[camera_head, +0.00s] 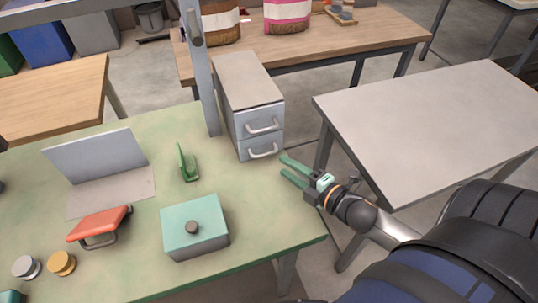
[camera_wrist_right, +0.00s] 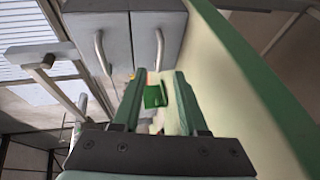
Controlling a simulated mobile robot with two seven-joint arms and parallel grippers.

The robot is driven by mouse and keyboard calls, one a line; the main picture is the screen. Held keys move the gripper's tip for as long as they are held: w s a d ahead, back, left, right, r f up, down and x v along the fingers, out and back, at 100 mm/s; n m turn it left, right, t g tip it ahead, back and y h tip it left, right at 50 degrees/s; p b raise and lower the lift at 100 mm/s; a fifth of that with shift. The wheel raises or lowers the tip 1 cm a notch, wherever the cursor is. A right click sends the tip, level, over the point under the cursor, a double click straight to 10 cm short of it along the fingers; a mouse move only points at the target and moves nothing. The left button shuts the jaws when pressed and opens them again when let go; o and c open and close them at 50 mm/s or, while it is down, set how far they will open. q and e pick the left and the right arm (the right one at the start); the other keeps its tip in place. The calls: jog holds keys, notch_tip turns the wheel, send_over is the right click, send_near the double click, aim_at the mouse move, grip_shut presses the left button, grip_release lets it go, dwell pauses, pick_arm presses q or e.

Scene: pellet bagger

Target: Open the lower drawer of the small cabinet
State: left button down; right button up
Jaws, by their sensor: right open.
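The small grey cabinet (camera_head: 245,75) stands on the green table's far right corner. Its upper drawer has a bar handle (camera_head: 262,126), and below it is the lower drawer's bar handle (camera_head: 262,151). Both drawers look shut. My right gripper (camera_head: 284,165) is open and empty, just right of the lower handle and apart from it. In the right wrist view, which is turned sideways, the lower handle (camera_wrist_right: 158,48) is ahead of the open fingers (camera_wrist_right: 157,77), and the upper handle (camera_wrist_right: 100,52) is to the left. My left gripper is not in view.
A grey post (camera_head: 203,80) rises just left of the cabinet. The green table (camera_head: 130,195) holds a green stand (camera_head: 187,164), a teal box (camera_head: 195,228), and a red-handled item (camera_head: 98,226). A grey-topped table (camera_head: 430,120) stands to the right, across a gap.

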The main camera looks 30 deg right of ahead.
jog(key=x, duration=0.7)
jog(key=shift+w, duration=0.25)
grip_shut()
dwell(1.2)
